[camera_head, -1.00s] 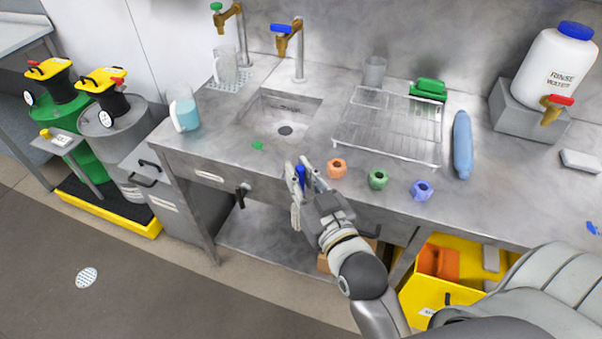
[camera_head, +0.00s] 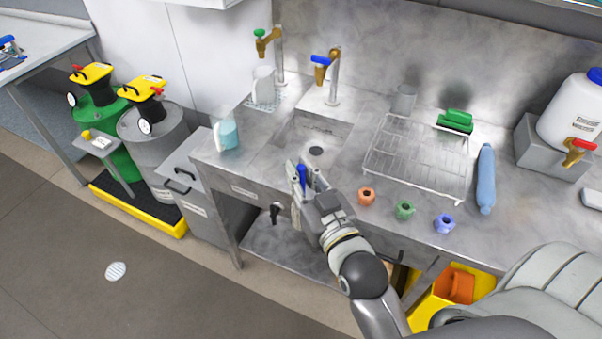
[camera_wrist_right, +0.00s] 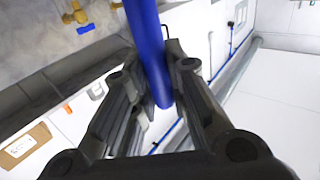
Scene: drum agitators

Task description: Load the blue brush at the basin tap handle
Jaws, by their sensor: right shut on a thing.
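My right gripper (camera_head: 306,180) is shut on a blue, rod-shaped piece, the blue brush (camera_head: 302,177), held upright above the counter's front edge, in front of the basin. In the right wrist view the blue brush (camera_wrist_right: 149,52) runs up from between the fingers (camera_wrist_right: 148,105); its bristles are not visible. The basin (camera_head: 318,133) is sunk in the steel counter. The basin tap (camera_head: 334,78) is brass with a blue handle (camera_head: 320,59), behind the basin and apart from the brush. The blue handle also shows in the wrist view (camera_wrist_right: 86,28). My left gripper is not in view.
A wire rack (camera_head: 420,155) stands right of the basin, with orange (camera_head: 366,196), green (camera_head: 404,209) and blue (camera_head: 444,223) rings before it. A jug (camera_head: 225,130) stands left. A green-handled tap (camera_head: 275,50) is behind left. A blue roll (camera_head: 486,178) lies right.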

